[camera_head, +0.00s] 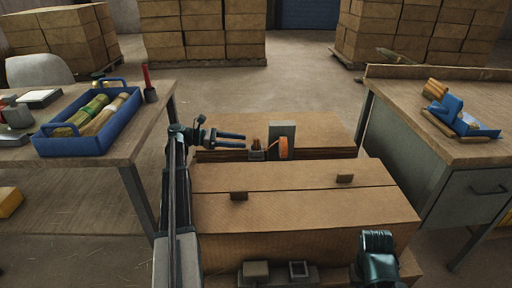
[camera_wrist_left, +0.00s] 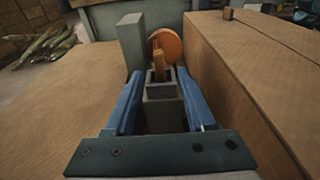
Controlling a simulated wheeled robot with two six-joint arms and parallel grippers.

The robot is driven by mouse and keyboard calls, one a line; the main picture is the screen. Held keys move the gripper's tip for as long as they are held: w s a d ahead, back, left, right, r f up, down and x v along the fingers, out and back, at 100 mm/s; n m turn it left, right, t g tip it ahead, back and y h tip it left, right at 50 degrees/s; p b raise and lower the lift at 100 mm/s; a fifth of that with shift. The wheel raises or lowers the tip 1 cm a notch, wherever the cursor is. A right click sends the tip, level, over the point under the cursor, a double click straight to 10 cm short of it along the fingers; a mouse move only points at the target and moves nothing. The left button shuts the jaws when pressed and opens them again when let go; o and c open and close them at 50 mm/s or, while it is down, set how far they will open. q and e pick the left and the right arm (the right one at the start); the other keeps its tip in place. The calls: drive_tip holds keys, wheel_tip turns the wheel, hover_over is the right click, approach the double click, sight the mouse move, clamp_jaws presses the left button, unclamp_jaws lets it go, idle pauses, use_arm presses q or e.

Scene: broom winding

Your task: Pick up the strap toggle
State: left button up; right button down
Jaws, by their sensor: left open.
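The strap toggle appears to be a small wooden piece (camera_wrist_left: 158,63) standing upright in a square grey holder (camera_wrist_left: 161,88) in the left wrist view. In the head view the wooden piece (camera_head: 256,144) is small, beside a grey upright plate. My left gripper (camera_head: 245,141) is open and points right, with its fingertips just left of the holder. In the left wrist view its two blue fingers (camera_wrist_left: 158,84) lie on either side of the grey holder, and nothing is gripped.
An orange disc (camera_head: 283,147) is close behind the toggle, beside the grey plate (camera_head: 281,131). A large cardboard box (camera_head: 300,210) stands in front. A table with a blue tray (camera_head: 92,142) is on the left, and a workbench (camera_head: 440,102) on the right.

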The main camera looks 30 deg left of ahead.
sight(255, 140)
use_arm(q)
drive_tip(key=shift+b+x, duration=0.3)
drive_tip(key=shift+x, duration=2.3)
drive_tip(key=shift+r, duration=0.1)
clamp_jaws()
